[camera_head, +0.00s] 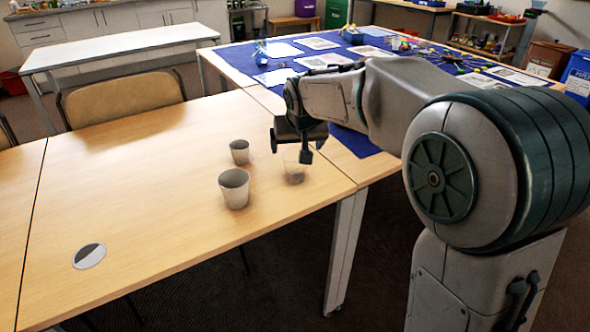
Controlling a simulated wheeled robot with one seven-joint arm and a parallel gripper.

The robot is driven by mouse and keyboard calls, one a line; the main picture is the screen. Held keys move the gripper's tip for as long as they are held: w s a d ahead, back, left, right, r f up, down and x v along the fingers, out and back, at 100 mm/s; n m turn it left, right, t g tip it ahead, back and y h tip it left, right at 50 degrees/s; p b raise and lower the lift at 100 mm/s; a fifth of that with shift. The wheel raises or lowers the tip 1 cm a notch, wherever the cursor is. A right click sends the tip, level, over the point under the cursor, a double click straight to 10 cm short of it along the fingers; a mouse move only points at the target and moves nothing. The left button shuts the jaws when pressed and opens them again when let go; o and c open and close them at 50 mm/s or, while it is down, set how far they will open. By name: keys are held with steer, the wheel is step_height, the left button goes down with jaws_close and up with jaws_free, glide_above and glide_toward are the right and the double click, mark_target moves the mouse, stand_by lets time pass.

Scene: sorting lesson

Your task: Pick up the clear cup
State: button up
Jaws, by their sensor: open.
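The clear cup (293,174) stands on the wooden table near its right end. It is see-through and faint, and its upper part is partly covered by my gripper. My gripper (291,154) is open, with its fingers pointing down just above or around the cup's top; I cannot tell whether they touch it. Two grey opaque cups stand to the left: a larger one (234,188) nearer and a smaller one (240,151) farther back.
A round grey-and-white disc (89,256) lies on the wooden table (150,190) at the front left. A chair (122,98) stands behind it. A blue-covered table (235,62) with papers and small items adjoins at the back right. The table's left middle is clear.

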mark_target(296, 151)
steer(key=shift+w+b+x, duration=0.2)
steer(key=shift+b+x, duration=0.45)
steer(key=shift+x, duration=2.05)
steer(key=shift+d+r, duration=0.1)
steer(key=c, duration=1.3)
